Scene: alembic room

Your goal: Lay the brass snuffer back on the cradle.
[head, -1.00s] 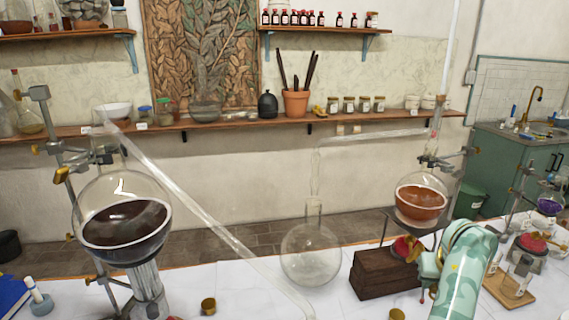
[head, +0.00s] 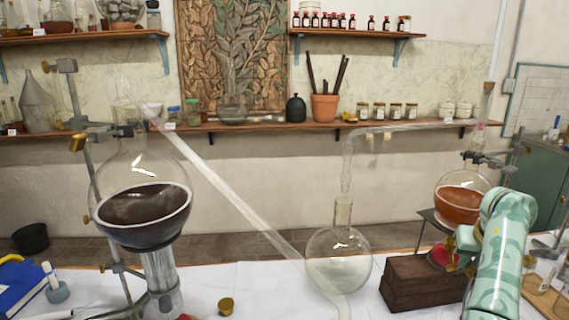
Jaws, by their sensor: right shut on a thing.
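My right arm comes in at the lower right, and my right gripper (head: 457,247) is at its far end, beside the wooden blocks and below the flask of orange-brown liquid. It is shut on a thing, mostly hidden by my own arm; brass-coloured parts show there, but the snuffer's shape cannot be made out. A small brass cup (head: 226,305) stands on the white table at the front; I cannot tell whether it belongs to the cradle. No cradle can be clearly identified. My left gripper is not in view.
A large flask of dark liquid (head: 143,217) hangs on a stand at left, with a long glass tube (head: 225,195) sloping down right. A clear round flask (head: 338,262) stands mid-table, beside wooden blocks (head: 420,284). The orange-brown flask (head: 460,205) is behind my gripper. White table shows front left.

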